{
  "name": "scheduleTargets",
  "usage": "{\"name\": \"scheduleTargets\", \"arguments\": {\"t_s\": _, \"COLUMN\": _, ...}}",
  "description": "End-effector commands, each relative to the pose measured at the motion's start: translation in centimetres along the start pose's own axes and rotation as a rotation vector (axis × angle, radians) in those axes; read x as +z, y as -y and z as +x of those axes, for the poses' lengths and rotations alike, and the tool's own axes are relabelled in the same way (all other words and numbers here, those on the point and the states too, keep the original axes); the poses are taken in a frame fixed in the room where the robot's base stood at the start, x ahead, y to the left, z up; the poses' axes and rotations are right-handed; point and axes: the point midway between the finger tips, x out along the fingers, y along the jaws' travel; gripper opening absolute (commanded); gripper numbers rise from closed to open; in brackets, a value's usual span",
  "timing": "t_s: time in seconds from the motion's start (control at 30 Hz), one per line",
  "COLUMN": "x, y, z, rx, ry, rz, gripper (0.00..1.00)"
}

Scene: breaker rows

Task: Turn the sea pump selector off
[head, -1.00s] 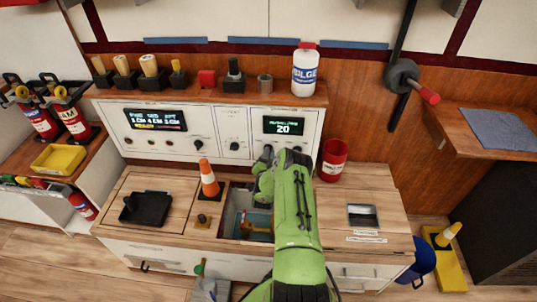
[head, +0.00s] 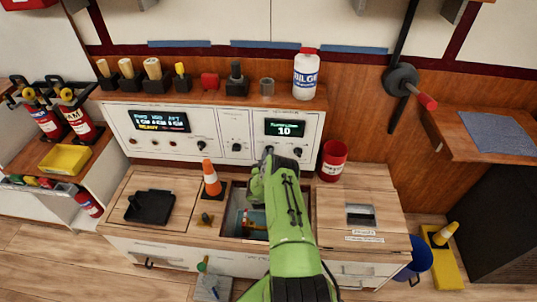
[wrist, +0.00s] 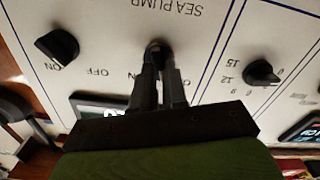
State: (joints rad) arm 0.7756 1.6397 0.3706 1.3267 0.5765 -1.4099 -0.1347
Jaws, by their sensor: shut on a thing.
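The sea pump selector (wrist: 157,45) is a small dark knob on the white panel, under an upside-down SEA PUMP label in the wrist view. My gripper (wrist: 162,63) is shut on this knob, its two dark fingers close together. ON and OFF marks show beside the fingers, but the fingers hide much of the knob and I cannot tell where it points. In the head view my gripper (head: 268,157) reaches the panel (head: 221,163) below a green-lit display (head: 285,128) reading 10, and the selector is hidden.
In the wrist view another black ON knob (wrist: 57,47) is at left and a numbered dial (wrist: 262,72) at right.

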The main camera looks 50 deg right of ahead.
Motion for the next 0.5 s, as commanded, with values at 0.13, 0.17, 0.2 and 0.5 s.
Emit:
{"name": "scheduleTargets", "arguments": {"t_s": 0.13, "x": 0.09, "y": 0.16, "z": -0.1, "rx": -0.003, "ry": 0.004, "rz": -0.122, "gripper": 0.0}}
{"name": "scheduleTargets", "arguments": {"t_s": 0.17, "x": 0.1, "y": 0.18, "z": -0.09, "rx": -0.003, "ry": 0.004, "rz": -0.145, "gripper": 0.0}}
{"name": "scheduleTargets", "arguments": {"t_s": 0.2, "x": 0.11, "y": 0.2, "z": -0.1, "rx": -0.003, "ry": 0.003, "rz": -0.173, "gripper": 0.0}}
{"name": "scheduleTargets", "arguments": {"t_s": 0.5, "x": 0.18, "y": 0.31, "z": -0.09, "rx": -0.003, "ry": 0.004, "rz": -0.325, "gripper": 0.0}}
